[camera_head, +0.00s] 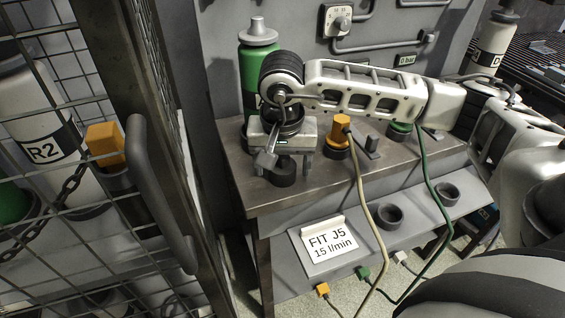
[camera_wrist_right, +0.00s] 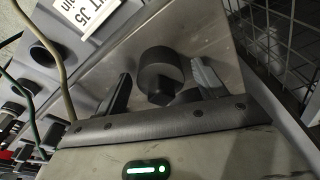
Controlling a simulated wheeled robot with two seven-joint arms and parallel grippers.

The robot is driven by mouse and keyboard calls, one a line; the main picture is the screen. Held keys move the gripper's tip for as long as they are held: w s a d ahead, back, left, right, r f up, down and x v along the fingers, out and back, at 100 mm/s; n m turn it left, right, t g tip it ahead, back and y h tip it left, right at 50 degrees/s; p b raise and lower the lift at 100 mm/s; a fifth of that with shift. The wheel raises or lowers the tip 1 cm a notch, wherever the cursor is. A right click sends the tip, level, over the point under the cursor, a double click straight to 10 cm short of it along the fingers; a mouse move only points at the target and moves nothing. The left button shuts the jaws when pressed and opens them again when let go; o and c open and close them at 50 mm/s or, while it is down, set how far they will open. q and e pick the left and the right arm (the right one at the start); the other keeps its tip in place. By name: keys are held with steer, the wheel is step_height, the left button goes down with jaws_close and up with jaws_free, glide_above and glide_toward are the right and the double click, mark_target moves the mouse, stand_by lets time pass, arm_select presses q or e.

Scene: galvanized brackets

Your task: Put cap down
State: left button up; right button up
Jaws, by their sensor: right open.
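A dark round cap (camera_head: 284,178) sits on the steel bench top (camera_head: 262,198) near its front left corner. My right gripper (camera_head: 285,164) is directly above it, pointing down, and partly covers it in the head view. In the right wrist view the cap (camera_wrist_right: 161,73) lies between the two spread fingers of the right gripper (camera_wrist_right: 163,82), with a visible gap to each side. A smaller dark nub (camera_wrist_right: 160,97) shows on its near side. The right gripper is open and holds nothing. My left gripper is not in view.
An orange fitting (camera_head: 341,132) in a dark holder and a dark block (camera_head: 372,147) stand right of the gripper. A green cylinder (camera_head: 256,75) stands behind. The lower shelf has empty dark cups (camera_head: 388,216) and a "FIT J5" sign (camera_head: 328,242). A mesh gate (camera_head: 150,130) borders the left.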

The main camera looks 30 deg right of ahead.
mark_target(282, 173)
step_height(282, 173, up, 12)
steer(key=s+a, duration=0.1)
steer(key=shift+s+f, duration=0.15)
steer(key=shift+s, duration=0.1)
stand_by(0.5)
